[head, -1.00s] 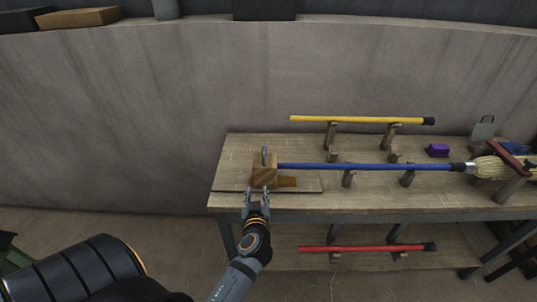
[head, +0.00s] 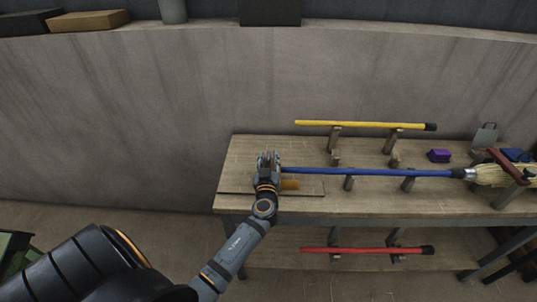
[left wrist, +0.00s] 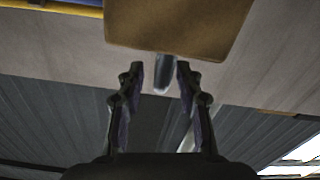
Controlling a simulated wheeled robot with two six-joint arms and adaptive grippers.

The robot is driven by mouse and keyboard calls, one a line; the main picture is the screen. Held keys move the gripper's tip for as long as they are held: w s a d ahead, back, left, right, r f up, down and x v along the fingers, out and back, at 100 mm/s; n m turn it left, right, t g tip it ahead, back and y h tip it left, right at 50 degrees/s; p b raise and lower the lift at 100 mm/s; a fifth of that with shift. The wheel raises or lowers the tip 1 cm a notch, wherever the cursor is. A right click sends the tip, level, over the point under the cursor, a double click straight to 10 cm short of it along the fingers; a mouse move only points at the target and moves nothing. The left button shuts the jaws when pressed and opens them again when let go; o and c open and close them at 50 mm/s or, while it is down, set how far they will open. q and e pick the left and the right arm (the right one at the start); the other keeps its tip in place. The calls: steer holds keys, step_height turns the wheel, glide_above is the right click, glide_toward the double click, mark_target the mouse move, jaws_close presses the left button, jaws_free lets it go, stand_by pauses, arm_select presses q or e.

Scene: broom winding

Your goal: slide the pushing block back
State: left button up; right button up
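The wooden pushing block (left wrist: 180,25) fills the top of the left wrist view. A grey metal handle (left wrist: 163,76) sticks out from it, between my fingers. In the head view my left gripper (head: 268,156) covers most of the block at the left end of the bench. Only a brown wooden piece (head: 290,184) shows beside it. My left gripper (left wrist: 161,80) is open, with gaps between its fingers and the handle. The blue broom handle (head: 370,172) runs right from the block area to the straw broom head (head: 492,174). My right gripper is not in view.
A yellow pole (head: 360,125) rests on supports behind, and a red pole (head: 370,250) on the lower shelf. Wooden posts hold up the blue handle. A purple block (head: 439,156) sits at the back right of the workbench (head: 360,207).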

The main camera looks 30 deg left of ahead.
arm_select(q)
steer(key=shift+w+a, duration=0.2)
steer(key=shift+w, duration=0.05)
jaws_close()
stand_by(0.3)
